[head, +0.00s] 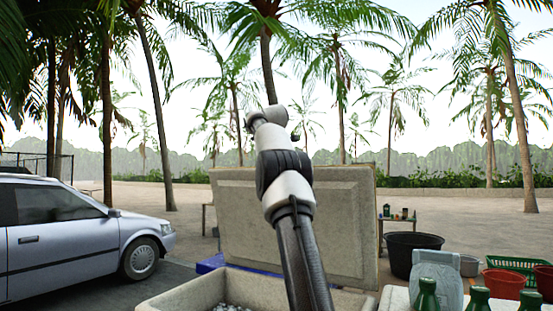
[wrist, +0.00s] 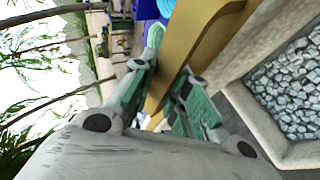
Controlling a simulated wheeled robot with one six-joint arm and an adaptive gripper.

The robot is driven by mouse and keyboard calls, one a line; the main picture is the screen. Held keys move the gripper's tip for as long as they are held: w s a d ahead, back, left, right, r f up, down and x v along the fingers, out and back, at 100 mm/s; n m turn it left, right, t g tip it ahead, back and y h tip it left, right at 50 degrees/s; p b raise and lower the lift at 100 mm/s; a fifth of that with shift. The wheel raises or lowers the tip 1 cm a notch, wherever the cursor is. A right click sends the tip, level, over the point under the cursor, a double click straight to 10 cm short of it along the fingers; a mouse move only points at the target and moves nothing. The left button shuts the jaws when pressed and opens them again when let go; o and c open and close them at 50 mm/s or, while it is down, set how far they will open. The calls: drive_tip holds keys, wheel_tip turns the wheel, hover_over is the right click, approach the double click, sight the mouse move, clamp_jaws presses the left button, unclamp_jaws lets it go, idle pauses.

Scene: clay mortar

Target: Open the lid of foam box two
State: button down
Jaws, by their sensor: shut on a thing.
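The foam box (head: 180,292) stands at the bottom of the head view, its top open and pale lumps like ice inside. The lumps also show at the right of the wrist view, inside the box's rim (wrist: 258,125). Its lid (head: 232,215) stands nearly upright behind the opening, partly hidden by my arm. In the wrist view my gripper (wrist: 170,65) is shut on the lid's yellowish edge (wrist: 202,35), with one finger on each side. The head view does not show my fingers.
A silver car (head: 75,235) is parked at left. At right are a black tub (head: 412,252), a red basin (head: 503,284), a green basket (head: 516,266) and green bottles (head: 427,296) beside a pale container (head: 437,275). Open paved ground lies behind.

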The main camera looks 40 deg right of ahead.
drive_tip(key=c, duration=1.4)
unclamp_jaws()
drive_tip(key=shift+o, duration=0.2)
